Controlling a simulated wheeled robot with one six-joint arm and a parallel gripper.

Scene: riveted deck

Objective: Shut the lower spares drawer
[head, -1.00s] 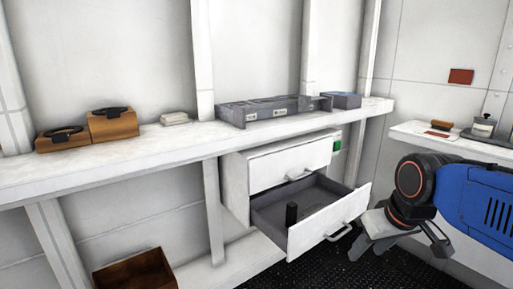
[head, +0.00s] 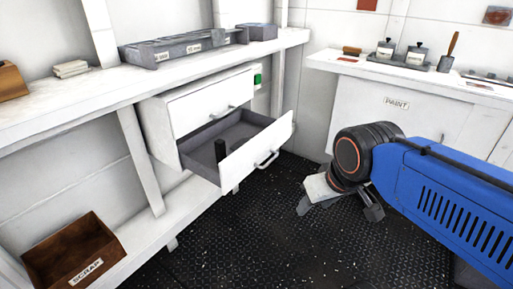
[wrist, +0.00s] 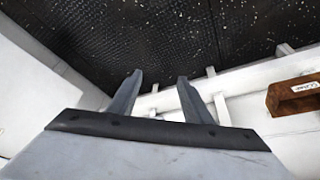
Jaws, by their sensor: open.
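The lower spares drawer (head: 258,150) is pulled out from the white cabinet (head: 160,132) under the left bench. The upper drawer (head: 212,104) is shut. My gripper (head: 338,210) is in front of the drawer, to the right of its handle and apart from it. In the wrist view, the two fingers of my gripper (wrist: 156,82) are spread, with nothing between them.
A brown scrap box (head: 75,255) sits on the low shelf at left. A grey divided tray (head: 180,47) is on the bench above the cabinet. A paint cupboard (head: 400,115) stands at the back right. The dark textured floor (head: 265,240) is clear.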

